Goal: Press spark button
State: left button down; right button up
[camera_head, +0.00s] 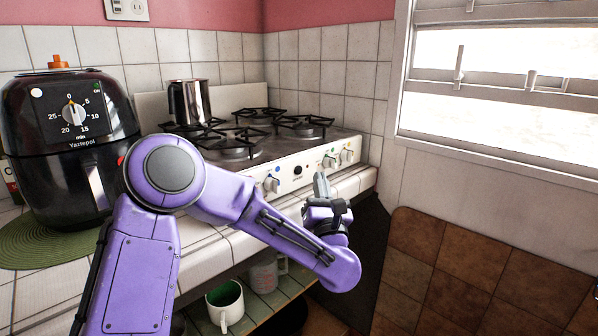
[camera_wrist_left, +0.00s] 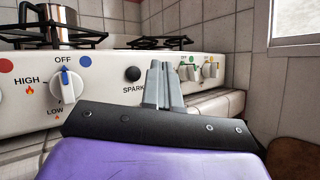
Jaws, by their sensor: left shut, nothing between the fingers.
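The black round spark button (camera_head: 298,170) sits in the middle of the white stove front panel, between the knobs. In the left wrist view the spark button (camera_wrist_left: 132,74) shows just left of my fingertips, with the "SPARK" label under it partly hidden by a finger. My left gripper (camera_head: 321,184) is shut and empty in front of the panel; in the wrist view its fingers (camera_wrist_left: 161,80) stand together, pointing at the panel to the right of the button. I cannot tell whether the fingertips touch the panel. My right gripper is not in view.
The stove (camera_head: 240,150) has black burner grates and a steel pot (camera_head: 188,101) at the back left. A blue-marked knob (camera_wrist_left: 66,86) is left of the button, and more knobs (camera_head: 346,155) are to its right. A black air fryer (camera_head: 70,150) stands at left. A mug (camera_head: 225,304) is on the lower shelf.

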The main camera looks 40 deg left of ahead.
aim_at(299, 171)
pick_arm(q)
jog(key=d+n+g, duration=0.9)
jog(key=n+g, duration=0.1)
jog(key=g, duration=0.4)
jog(key=shift+w+d+r+g, duration=0.15)
jog(key=shift+w+r+g, duration=0.05)
jog(key=shift+r+g, duration=0.1)
jog(key=a, duration=0.9)
jog(key=w+a, duration=0.1)
jog(key=a, duration=0.3)
jog(key=shift+a, duration=0.55)
